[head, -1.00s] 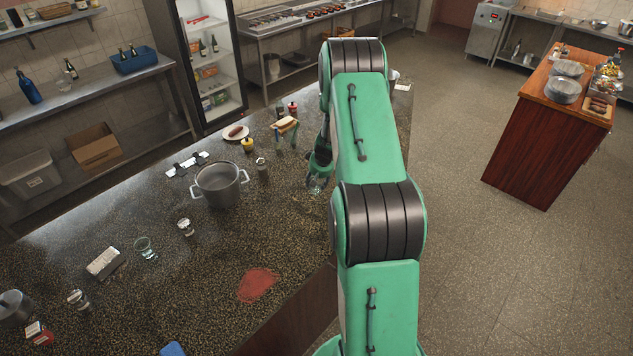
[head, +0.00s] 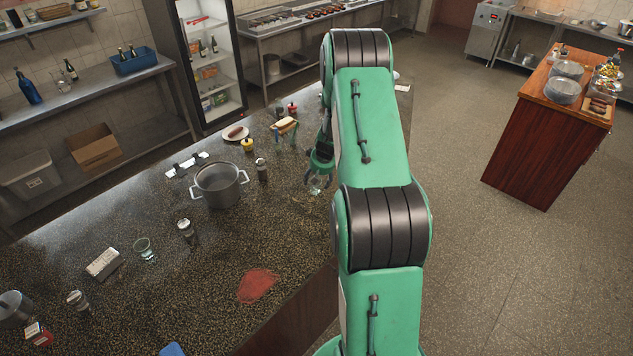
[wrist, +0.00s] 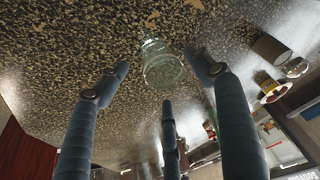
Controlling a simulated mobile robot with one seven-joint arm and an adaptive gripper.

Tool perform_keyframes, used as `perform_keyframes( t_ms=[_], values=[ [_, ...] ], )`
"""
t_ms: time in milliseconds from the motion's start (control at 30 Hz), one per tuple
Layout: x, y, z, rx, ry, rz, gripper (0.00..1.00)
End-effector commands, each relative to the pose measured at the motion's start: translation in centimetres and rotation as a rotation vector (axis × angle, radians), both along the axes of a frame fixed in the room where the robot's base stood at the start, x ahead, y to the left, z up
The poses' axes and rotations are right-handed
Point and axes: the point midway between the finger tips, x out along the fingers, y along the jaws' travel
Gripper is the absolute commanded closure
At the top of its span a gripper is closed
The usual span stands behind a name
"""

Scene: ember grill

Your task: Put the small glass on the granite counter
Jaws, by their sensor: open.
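The small clear glass (head: 317,186) stands on the speckled granite counter (head: 215,270), near its right edge and under my gripper (head: 319,178). In the wrist view the glass (wrist: 162,66) rests on the counter surface just past my fingertips, between them. My gripper (wrist: 160,75) is open, its dark fingers spread apart with a gap on both sides of the glass. My arm hides part of the counter's right edge in the head view.
A large pot (head: 219,186) and a pepper-type shaker (head: 262,169) stand left of my gripper. A hot dog on a stand (head: 285,126) is behind it. Another glass (head: 145,250) stands farther left. The counter around the red patch (head: 257,286) is clear.

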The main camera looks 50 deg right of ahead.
Motion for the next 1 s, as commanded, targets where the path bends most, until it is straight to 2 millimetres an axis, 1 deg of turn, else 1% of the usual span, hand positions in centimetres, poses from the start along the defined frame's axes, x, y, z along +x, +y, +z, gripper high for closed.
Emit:
perform_keyframes(
  t_ms=[33, 300, 533, 733, 1000],
  values=[
    [-0.2, 0.1, 0.8, -0.002, -0.001, 0.000, 0.33],
    [-1.5, 0.7, 4.4, -0.001, -0.002, 0.000, 0.33],
    [-2.5, 1.2, 7.0, -0.001, -0.002, 0.000, 0.33],
    [-3.0, 1.5, 8.2, 0.001, 0.000, 0.000, 0.33],
    [-3.1, 1.5, 8.4, 0.001, 0.001, 0.000, 0.33]
  ],
)
